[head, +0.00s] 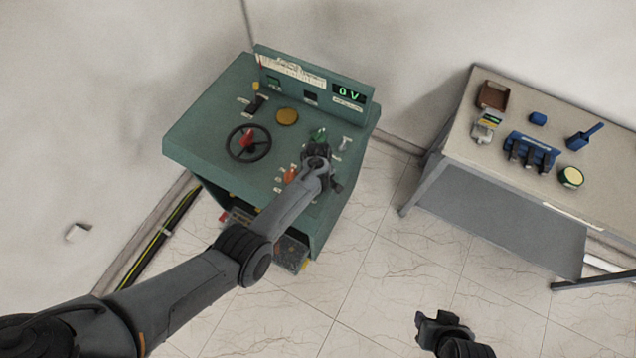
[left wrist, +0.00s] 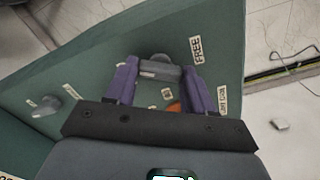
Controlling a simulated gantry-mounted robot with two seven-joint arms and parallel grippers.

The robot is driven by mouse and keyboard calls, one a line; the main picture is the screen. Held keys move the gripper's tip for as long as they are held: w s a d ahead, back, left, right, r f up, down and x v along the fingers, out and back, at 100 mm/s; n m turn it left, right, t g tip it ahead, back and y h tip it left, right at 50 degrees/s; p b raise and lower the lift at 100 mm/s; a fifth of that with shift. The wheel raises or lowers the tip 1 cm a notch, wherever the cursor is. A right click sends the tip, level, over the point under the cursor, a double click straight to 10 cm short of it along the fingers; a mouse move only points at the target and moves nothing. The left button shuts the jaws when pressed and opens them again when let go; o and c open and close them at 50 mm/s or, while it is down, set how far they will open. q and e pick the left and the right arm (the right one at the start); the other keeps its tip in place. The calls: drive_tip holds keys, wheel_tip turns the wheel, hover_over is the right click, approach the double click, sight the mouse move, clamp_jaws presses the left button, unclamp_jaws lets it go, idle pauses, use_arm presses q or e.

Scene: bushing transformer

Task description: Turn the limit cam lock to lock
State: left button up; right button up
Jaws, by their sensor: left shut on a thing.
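The limit cam lock is a grey knob (left wrist: 160,68) on the sloping green console. It shows in the left wrist view beside a white "FREE" label (left wrist: 197,50). My left gripper (left wrist: 160,74) is shut on this knob, with one purple finger on each side. In the head view my left gripper (head: 318,152) is at the right part of the console (head: 210,125), and its wrist hides the knob. The lock's exact angle is hard to tell. My right gripper (head: 435,325) is above the floor, away from the console, and its jaw gap is unclear.
Near my left gripper are an orange knob (head: 290,174), a green knob (head: 318,134) and a grey lever (head: 343,145). A black handwheel (head: 248,154) is further left. The display (head: 349,93) reads 0 V. A table (head: 500,172) with several items stands at right.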

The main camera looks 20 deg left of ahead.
use_arm(q)
drive_tip(key=n, duration=0.3)
drive_tip(key=shift+n, duration=0.3)
drive_tip(key=shift+n+b, duration=0.4)
drive_tip(key=shift+n, duration=0.8)
drive_tip(key=o, duration=1)
drive_tip(key=shift+o, duration=0.2)
drive_tip(key=shift+r, duration=0.1)
wheel_tip(320, 180, up, 11)
drive_tip(key=p, duration=0.3)
drive_tip(key=shift+f, duration=0.25)
